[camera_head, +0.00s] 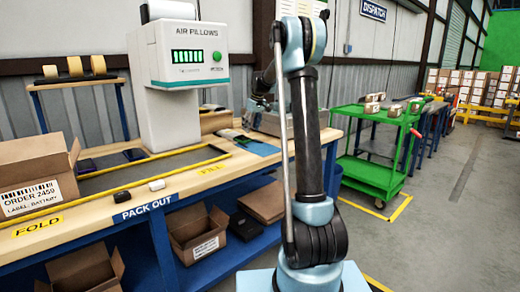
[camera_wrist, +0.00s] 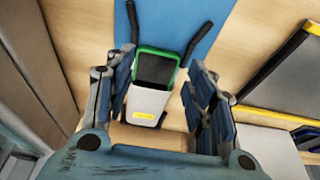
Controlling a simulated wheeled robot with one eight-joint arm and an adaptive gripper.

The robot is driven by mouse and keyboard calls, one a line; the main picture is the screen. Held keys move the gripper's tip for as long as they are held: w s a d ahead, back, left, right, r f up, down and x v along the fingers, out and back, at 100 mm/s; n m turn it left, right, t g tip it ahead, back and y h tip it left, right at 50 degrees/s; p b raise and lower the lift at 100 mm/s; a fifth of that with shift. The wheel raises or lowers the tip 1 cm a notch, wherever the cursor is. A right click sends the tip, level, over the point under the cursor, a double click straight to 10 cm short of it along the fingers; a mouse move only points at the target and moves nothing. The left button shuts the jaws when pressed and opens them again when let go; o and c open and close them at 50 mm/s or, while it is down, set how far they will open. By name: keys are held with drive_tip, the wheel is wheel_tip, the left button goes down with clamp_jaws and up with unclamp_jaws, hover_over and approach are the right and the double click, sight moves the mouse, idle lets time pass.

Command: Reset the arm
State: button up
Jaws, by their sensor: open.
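My arm (camera_head: 308,140) stands upright in the middle of the head view and bends over at the top. My gripper (camera_wrist: 160,75) shows in the wrist view with its two dark blue-grey fingers apart. Between the fingers, in the picture, is a handheld device (camera_wrist: 148,104) with a green-rimmed dark screen, pale body and small yellow label. The fingers show no clear contact with it. The device is over a blue mat (camera_wrist: 178,22) on the wooden bench top.
A blue mat also shows in the head view (camera_head: 258,147). A green cart (camera_head: 375,170) stands right of my arm, with open floor (camera_head: 460,220) beyond.

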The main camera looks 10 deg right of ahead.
drive_tip(key=shift+r, duration=0.65)
drive_tip(key=s+d+r+m+h, duration=0.1)
drive_tip(key=s+d+m, duration=0.15)
drive_tip(key=s, duration=1.25)
drive_tip(key=s+d+r+m, duration=0.1)
drive_tip(key=s+d, duration=0.3)
drive_tip(key=s, duration=1.1)
drive_tip(key=s+d+f+m, duration=0.1)
drive_tip(key=s+f, duration=0.5)
drive_tip(key=s, duration=0.3)
drive_tip(key=s+d+f+m, duration=0.1)
drive_tip(key=s+f, duration=0.4)
drive_tip(key=s, duration=0.4)
drive_tip(key=s+d+f+m+h, duration=0.1)
drive_tip(key=s+f, duration=0.5)
drive_tip(key=s, duration=0.3)
drive_tip(key=shift+s+d+f+g, duration=0.3)
drive_tip(key=shift+d+f, duration=0.05)
drive_tip(key=shift+m, duration=0.25)
